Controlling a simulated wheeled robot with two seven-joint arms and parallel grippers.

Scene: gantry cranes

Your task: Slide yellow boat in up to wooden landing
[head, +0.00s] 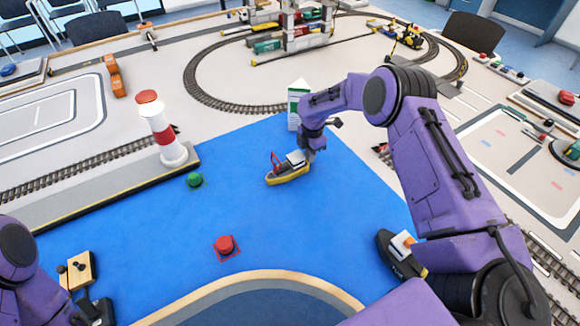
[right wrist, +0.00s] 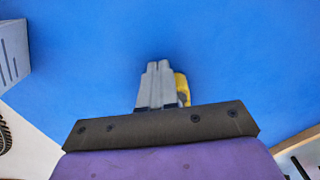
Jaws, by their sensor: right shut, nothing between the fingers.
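The yellow boat (head: 287,175), with a white cabin and a red frame at its bow, lies on the blue water sheet in the head view. My right gripper (head: 307,156) is low at the boat's right end. In the right wrist view my right gripper (right wrist: 159,85) is shut and empty, with part of the yellow boat (right wrist: 182,87) beside and partly behind its fingers. Whether they touch is unclear. A small tan wooden block with dark knobs (head: 81,268), which looks like the landing, is at the lower left beside my left arm. My left gripper cannot be made out clearly.
A green buoy (head: 195,181) and a red buoy (head: 224,246) stand on the water left of the boat. A red-and-white lighthouse (head: 162,130) stands on the left quay. A dark boat (head: 401,255) is at right. A green-and-white tower (head: 297,103) is behind my gripper.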

